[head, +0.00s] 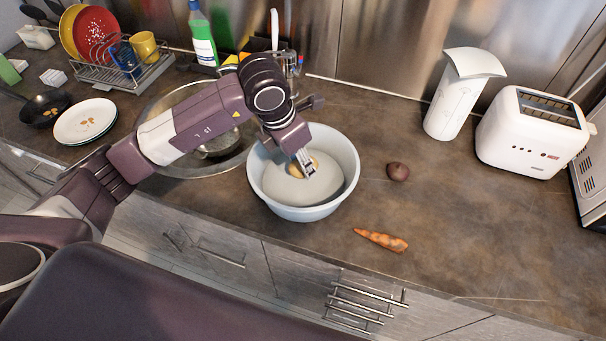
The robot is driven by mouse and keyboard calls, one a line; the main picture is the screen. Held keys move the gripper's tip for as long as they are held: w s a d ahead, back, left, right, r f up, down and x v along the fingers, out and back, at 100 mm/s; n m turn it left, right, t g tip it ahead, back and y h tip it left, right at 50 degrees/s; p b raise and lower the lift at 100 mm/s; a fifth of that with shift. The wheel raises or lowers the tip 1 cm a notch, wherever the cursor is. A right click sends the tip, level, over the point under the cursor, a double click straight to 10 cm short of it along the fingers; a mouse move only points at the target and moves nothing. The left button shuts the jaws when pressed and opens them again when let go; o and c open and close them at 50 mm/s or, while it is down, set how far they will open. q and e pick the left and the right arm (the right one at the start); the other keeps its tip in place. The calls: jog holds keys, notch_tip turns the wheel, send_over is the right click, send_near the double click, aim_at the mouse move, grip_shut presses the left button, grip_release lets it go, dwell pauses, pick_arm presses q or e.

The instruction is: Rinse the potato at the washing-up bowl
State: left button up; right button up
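The pale washing-up bowl (348,180) stands on the counter in the middle of the head view, with greyish water inside. A tan rounded thing, likely the potato (294,167), shows inside the bowl, partly hidden behind my gripper. My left gripper (306,168) reaches down into the bowl, its fingertips in front of or against this tan thing. I cannot tell whether the fingers are closed on it or whether it touches the water. My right gripper is not in view.
A dark red-brown round vegetable (398,171) and a carrot (382,239) lie right of the bowl. A sink (178,168) is left of it. A paper-towel holder (455,100) and toaster (528,135) stand at right; a dish rack (120,75), plates (86,122) and pan (44,110) at left.

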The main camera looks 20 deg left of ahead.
pick_arm(q)
jog(key=shift+r+p, duration=1.2)
jog(key=shift+r, duration=1.35)
jog(key=shift+r+p, duration=0.5)
jog(key=shift+r, duration=0.5)
jog(key=shift+r, duration=0.15)
jog(key=shift+c, duration=0.2)
notch_tip(320, 180, up, 4)
jog(key=shift+f+p, duration=0.1)
jog(key=shift+p, duration=0.8)
jog(key=shift+f, duration=0.1)
